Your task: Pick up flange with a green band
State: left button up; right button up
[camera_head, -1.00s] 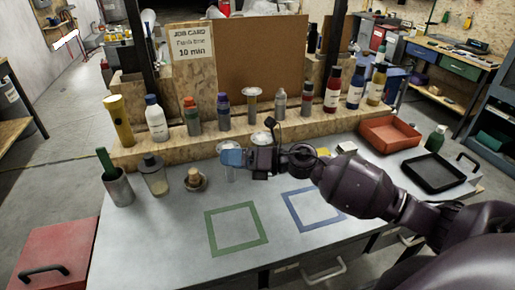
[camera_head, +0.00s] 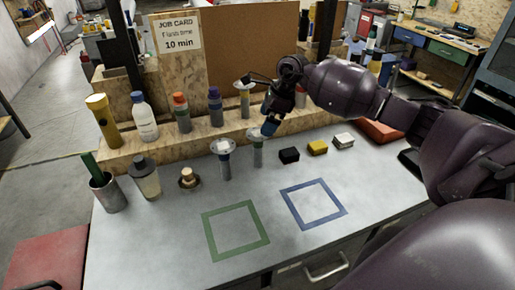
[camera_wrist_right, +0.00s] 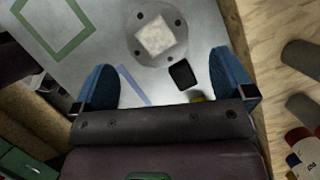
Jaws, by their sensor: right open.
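A flange with a greenish band on its stem (camera_head: 257,158) stands upright on the table in the head view. A similar flange with a darker stem (camera_head: 225,166) stands just left of it. A third, with a yellowish band (camera_head: 244,104), stands on the wooden ledge. My right gripper (camera_head: 270,118) is open, just above and to the right of the green-banded flange. In the right wrist view a round grey flange top (camera_wrist_right: 140,55) lies beyond the open blue fingers (camera_wrist_right: 165,80); its band is hidden. My left gripper is not in view.
Black (camera_head: 289,155), yellow (camera_head: 317,148) and white (camera_head: 343,141) blocks lie to the right. A jar (camera_head: 146,182), a knob-like piece (camera_head: 189,178) and a cup (camera_head: 110,194) stand left. Green (camera_head: 236,230) and blue (camera_head: 313,204) square outlines mark clear table.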

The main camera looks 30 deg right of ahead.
aim_at(258, 138)
jog(key=shift+p+x, duration=0.35)
jog(key=shift+x, duration=3.45)
jog(key=shift+s, duration=0.25)
jog(key=c, duration=1)
